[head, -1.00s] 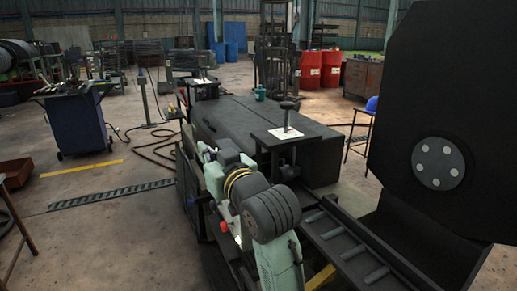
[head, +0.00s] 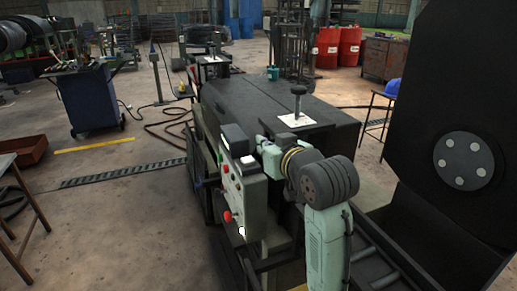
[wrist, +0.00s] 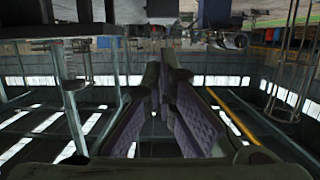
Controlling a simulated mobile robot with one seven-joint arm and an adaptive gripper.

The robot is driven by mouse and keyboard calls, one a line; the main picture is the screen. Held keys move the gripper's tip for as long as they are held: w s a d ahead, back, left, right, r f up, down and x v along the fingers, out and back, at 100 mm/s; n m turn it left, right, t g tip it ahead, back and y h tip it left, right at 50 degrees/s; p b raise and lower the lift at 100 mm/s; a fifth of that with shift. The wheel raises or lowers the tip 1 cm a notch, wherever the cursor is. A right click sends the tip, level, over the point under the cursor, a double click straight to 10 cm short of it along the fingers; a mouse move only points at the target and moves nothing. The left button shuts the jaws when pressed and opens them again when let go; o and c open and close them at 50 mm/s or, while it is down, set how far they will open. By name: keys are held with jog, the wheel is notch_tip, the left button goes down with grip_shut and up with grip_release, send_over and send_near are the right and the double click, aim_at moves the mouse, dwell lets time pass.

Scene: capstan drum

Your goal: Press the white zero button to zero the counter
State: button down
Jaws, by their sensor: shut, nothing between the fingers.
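In the head view a pale control box (head: 244,190) stands at the near left end of the black machine. Its left face carries a red knob (head: 228,216) and small buttons. A round white button (head: 242,232) shows low on the box, to the right of and below the red knob. The white button cannot be made out in the wrist view.
The black machine top (head: 255,100) lies behind the box, with a black-knobbed post on a white plate (head: 297,120). A large black drum flange (head: 440,110) stands at right. A blue tool cart (head: 90,98) stands at left, with open floor between.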

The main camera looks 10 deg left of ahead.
jog(key=p, duration=0.2)
send_over(248, 161)
jog(key=d, duration=0.1)
jog(key=shift+s+d+f, duration=0.1)
jog(key=shift+s+f, duration=0.05)
jog(key=shift+f, duration=0.35)
jog(key=shift+s+d+f, duration=0.1)
jog(key=shift+f, duration=0.4)
jog(key=f, duration=0.3)
jog(key=shift+w+a+f, duration=0.15)
jog(key=shift+w, duration=0.1)
jog(key=shift+f, duration=0.5)
